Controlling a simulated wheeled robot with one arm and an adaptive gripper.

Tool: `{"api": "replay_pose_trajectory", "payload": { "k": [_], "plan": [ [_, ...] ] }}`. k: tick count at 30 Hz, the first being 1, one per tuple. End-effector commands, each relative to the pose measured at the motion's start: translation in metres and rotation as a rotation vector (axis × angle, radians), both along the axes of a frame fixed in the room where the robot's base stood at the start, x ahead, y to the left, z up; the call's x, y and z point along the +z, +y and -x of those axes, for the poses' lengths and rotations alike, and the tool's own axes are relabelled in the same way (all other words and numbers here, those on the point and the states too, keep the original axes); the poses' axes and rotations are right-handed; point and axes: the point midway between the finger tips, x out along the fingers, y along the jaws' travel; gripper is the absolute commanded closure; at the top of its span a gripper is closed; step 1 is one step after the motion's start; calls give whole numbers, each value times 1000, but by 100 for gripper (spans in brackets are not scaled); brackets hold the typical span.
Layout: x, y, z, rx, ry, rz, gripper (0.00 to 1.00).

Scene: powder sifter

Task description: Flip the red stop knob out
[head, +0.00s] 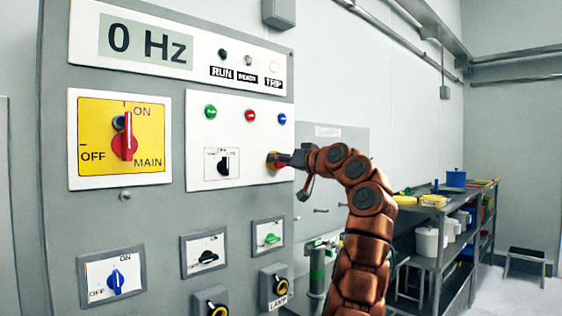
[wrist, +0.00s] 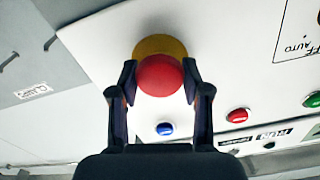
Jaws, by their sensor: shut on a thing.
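The red stop knob (wrist: 159,76) sits on a yellow base (wrist: 160,45) on the white panel. In the wrist view my gripper (wrist: 159,78) has one finger on each side of the knob, closed on it. I cannot tell from these views how far the knob stands out.
Green (head: 210,112), red (head: 250,115) and blue (head: 282,118) buttons sit above the knob. A black selector switch (head: 224,165) is to its left. The main switch (head: 124,140) is farther left. A display (head: 146,42) reads 0 Hz. A shelf rack (head: 440,215) stands at the right.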

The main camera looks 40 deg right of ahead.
Motion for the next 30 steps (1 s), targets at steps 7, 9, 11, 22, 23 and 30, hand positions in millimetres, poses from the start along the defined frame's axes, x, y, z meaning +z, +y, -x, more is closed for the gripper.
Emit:
{"api": "replay_pose_trajectory", "payload": {
  "k": [7,9,11,22,23,30],
  "plan": [
    [0,0,0,0,0,0,93],
    [0,0,0,0,0,0,100],
    [0,0,0,0,0,0,100],
    [-1,0,5,1,-1,-2,100],
    [-1,1,7,1,-1,-2,100],
    [0,-1,14,-2,0,0,100]
  ]
}}
